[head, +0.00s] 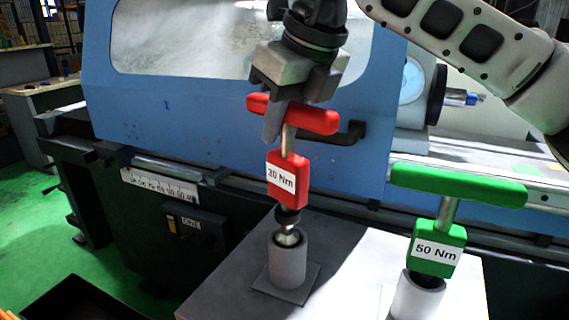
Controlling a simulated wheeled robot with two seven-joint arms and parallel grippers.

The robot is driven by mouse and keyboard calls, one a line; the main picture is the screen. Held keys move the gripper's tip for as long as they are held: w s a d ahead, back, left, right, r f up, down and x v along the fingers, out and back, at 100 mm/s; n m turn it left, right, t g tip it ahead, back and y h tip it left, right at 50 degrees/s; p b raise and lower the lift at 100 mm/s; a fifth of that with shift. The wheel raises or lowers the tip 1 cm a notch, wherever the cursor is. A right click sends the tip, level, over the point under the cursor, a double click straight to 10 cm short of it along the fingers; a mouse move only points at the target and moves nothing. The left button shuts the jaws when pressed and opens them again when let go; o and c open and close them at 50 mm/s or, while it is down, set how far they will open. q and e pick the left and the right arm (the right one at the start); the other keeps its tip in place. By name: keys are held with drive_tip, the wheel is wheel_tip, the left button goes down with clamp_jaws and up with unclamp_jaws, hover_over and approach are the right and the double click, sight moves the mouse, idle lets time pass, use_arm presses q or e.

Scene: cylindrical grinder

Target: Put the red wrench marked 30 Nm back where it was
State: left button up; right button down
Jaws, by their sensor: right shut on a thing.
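The red wrench (288,182) has a red T-handle, a red block with a white label that reads 30 Nm, and a dark lower end with a metal tip. My right gripper (290,105) is shut on its handle from above. The wrench hangs nearly upright over a grey cylindrical holder (287,262) on a square base. Its metal tip is at the holder's mouth; I cannot tell how far inside it is. My left gripper is not in view.
A green wrench (438,250) marked 50 Nm stands in a similar holder (416,299) at the right. Both holders stand on a grey-white table (230,275). The blue grinder (200,125) with a dark door handle (345,135) is close behind. A black bin (85,303) is at lower left.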

sight(305, 105)
drive_tip(key=shift+f, duration=2.8)
drive_tip(key=shift+f+b, duration=0.2)
drive_tip(key=shift+b, duration=0.1)
drive_tip(key=c, duration=1.2)
unclamp_jaws()
drive_tip(key=shift+r, duration=0.35)
drive_tip(key=v, duration=1.1)
drive_tip(key=shift+s+d+r, duration=0.15)
drive_tip(key=shift+s+r, duration=0.05)
drive_tip(key=shift+r, duration=0.05)
